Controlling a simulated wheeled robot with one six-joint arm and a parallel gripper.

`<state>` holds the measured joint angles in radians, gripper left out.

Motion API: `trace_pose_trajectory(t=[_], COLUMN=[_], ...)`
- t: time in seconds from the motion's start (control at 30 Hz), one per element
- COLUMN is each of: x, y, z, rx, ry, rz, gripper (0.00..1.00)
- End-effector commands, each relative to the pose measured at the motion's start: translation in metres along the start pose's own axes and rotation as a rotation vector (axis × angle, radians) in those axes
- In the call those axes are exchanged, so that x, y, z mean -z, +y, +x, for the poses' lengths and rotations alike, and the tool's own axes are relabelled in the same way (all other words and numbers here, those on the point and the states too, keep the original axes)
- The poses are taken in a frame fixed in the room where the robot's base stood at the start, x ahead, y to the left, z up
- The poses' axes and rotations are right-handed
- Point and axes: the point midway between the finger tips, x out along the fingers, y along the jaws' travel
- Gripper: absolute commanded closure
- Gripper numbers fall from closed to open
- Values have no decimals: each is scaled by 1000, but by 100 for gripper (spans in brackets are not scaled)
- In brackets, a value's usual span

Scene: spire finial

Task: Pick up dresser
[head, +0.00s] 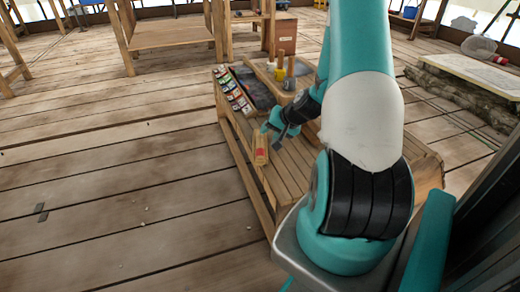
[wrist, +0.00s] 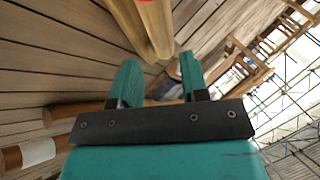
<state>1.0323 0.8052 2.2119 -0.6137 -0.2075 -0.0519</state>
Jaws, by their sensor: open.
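A pale wooden block-like tool with a red patch, which looks like the dresser (head: 260,151), lies near the left edge of the slatted bench in the head view. My gripper (head: 273,134) is just right of it, low over the bench top. In the wrist view the two teal fingers of my gripper (wrist: 158,64) are apart with nothing held between them. A long, pale wooden piece, probably the dresser (wrist: 153,22), shows ahead of the fingertips, its near end by the gap. I cannot tell whether a finger touches it.
The bench (head: 246,160) carries a row of small coloured packets (head: 233,92) and upright wooden-handled tools (head: 290,70) at its far end. Brown round wooden pieces (wrist: 72,113) show at left in the wrist view. The plank floor (head: 130,190) left of the bench is mostly clear.

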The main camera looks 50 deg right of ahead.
Motion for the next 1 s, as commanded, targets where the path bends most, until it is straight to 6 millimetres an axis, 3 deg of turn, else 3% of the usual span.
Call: trace_pose_trajectory(t=[0.17, 0.4, 0.67, 0.83, 1.0], x=[0, 1, 3, 3, 3], y=[0, -1, -2, -2, -3], z=[14, 50, 52, 52, 52], rx=[1, 0, 0, 0, 1], ry=[-1, 0, 2, 1, 2], rz=[-2, -1, 0, 0, 0], gripper=[59, 59, 59, 98, 100])
